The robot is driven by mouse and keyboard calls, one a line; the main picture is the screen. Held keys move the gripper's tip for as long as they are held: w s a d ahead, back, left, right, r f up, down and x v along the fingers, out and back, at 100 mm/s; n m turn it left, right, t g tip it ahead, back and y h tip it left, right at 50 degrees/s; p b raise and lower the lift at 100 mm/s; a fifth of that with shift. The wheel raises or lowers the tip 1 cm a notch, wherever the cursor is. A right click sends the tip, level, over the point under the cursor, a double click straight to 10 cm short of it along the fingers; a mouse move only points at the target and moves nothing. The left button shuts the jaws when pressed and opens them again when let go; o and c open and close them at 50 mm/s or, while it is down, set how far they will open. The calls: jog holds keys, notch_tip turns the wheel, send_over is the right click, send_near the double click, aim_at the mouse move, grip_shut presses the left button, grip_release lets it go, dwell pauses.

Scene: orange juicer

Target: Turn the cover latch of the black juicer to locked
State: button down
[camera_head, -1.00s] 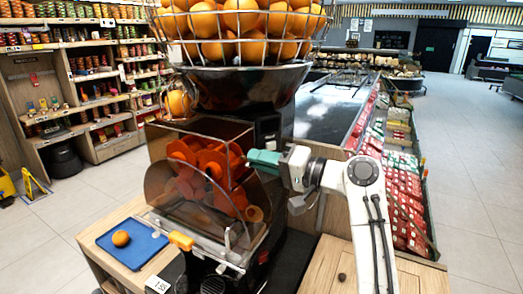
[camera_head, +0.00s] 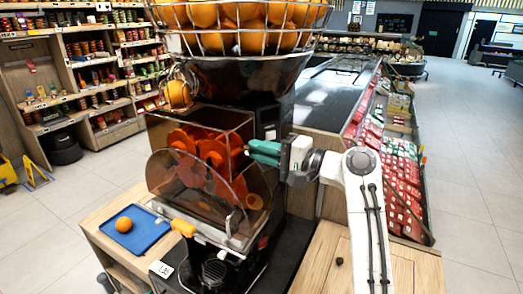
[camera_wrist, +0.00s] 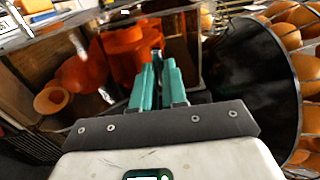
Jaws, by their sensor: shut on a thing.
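The black juicer (camera_head: 245,84) stands in the middle of the head view, with orange press parts (camera_head: 200,150) behind a smoky clear cover (camera_head: 190,187). My gripper (camera_head: 252,150) reaches in from the right, level with the upper right edge of the cover. In the wrist view its green fingers (camera_wrist: 157,66) are close together around a small dark piece (camera_wrist: 157,56) at their tips. This piece looks like the cover latch, but the fingers hide most of it. I cannot read its angle. The orange press parts (camera_wrist: 125,48) are just beyond the fingertips.
A wire basket of oranges (camera_head: 240,38) sits on top of the juicer. A blue tray (camera_head: 148,238) with one orange (camera_head: 124,224) lies at left on the wooden counter. A produce display (camera_head: 400,170) stands behind my arm. Open floor lies to the right.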

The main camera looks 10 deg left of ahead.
jog(key=shift+d, duration=0.1)
jog(key=c, duration=1.2)
grip_release()
jog(key=shift+o, duration=0.2)
jog(key=b+v, duration=0.3)
jog(key=v, duration=0.7)
jog(key=shift+d, duration=0.35)
jog(key=shift+s, duration=0.1)
